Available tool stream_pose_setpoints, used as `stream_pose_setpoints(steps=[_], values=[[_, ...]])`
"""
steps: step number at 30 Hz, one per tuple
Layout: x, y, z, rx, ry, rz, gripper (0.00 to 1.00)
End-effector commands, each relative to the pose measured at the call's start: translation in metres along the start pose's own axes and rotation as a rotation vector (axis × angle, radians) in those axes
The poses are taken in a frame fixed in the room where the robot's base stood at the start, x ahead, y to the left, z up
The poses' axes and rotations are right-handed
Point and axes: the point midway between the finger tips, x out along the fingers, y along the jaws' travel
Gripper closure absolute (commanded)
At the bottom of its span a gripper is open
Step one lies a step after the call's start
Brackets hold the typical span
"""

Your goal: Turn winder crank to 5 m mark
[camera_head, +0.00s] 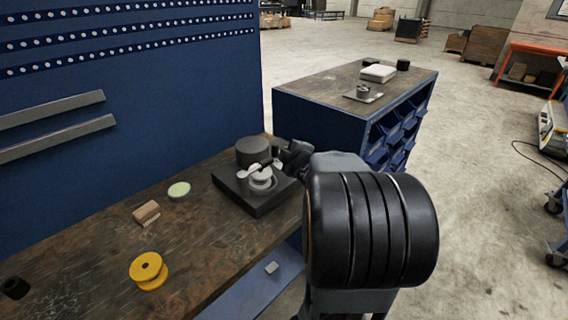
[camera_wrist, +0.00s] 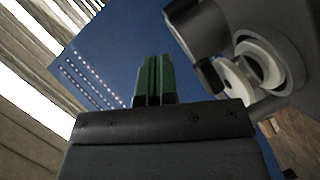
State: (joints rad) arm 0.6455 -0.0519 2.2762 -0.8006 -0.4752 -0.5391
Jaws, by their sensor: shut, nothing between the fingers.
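The winder (camera_head: 240,193) stands on the workbench, a dark square base with a dark grey drum and a pale spool with a small crank on top. In the wrist view the pale spool (camera_wrist: 270,62) is at upper right, with a black knob-like part (camera_wrist: 210,76) at its left edge. My gripper (camera_wrist: 154,62) has green fingertips pressed together with nothing between them. It is left of the spool in the wrist view and appears apart from it. In the head view my wrist reaches the winder's right side and the fingertips cannot be made out. No 5 m mark is readable.
A yellow spool (camera_head: 146,267), a wooden block (camera_head: 146,212) and a pale green disc (camera_head: 179,190) lie on the workbench (camera_head: 100,240) left of the winder. A blue perforated panel (camera_head: 190,90) rises behind. A blue cabinet (camera_head: 310,105) stands beyond the bench.

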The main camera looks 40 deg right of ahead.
Motion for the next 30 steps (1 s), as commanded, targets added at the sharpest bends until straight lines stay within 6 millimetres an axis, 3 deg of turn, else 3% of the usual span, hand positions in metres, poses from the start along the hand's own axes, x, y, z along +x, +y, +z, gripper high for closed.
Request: stream_pose_setpoints(steps=[1,6,13,20,30], values=[[0.009,-0.007,0.023,-0.078,0.052,0.026,1.00],[0.011,-0.018,0.061,-0.296,0.267,0.102,1.00],[-0.006,-0.036,0.089,-0.425,0.460,0.167,1.00],[-0.003,-0.040,0.088,-0.454,0.524,0.190,1.00],[0.049,-0.036,0.054,-0.455,0.527,0.189,1.00]])
